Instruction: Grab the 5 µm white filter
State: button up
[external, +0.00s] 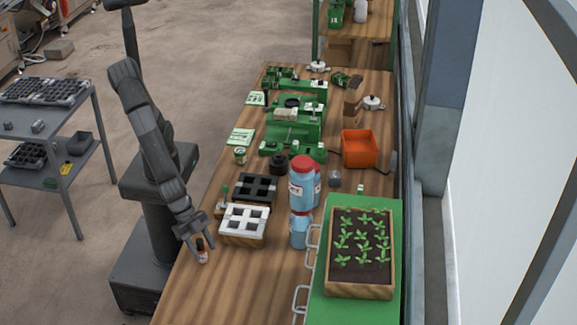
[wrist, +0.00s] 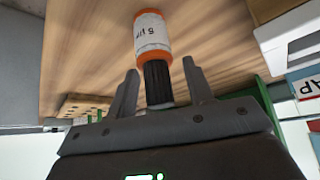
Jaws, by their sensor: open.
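The filter (wrist: 152,36) has a white body with orange bands and a label reading "5 µ" with the rest unclear. A ribbed black section with another orange band extends toward my gripper (wrist: 160,76). My gripper is open, with one finger on each side of the black section and visible gaps between. In the external view the filter (external: 202,257) is small, on the wooden table near its left edge, and my gripper (external: 203,243) is right over it, partly hiding it.
A white tray with square openings (external: 259,223) sits just right of my gripper, with a black one (external: 266,181) behind it. A blue bottle with a red cap (external: 302,190) and a wooden seedling box (external: 329,287) stand further right. Bare wooden table lies in front of my gripper.

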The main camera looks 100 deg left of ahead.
jog(key=shift+f, duration=0.1)
jog(key=shift+c, duration=0.5)
jog(key=c, duration=0.9)
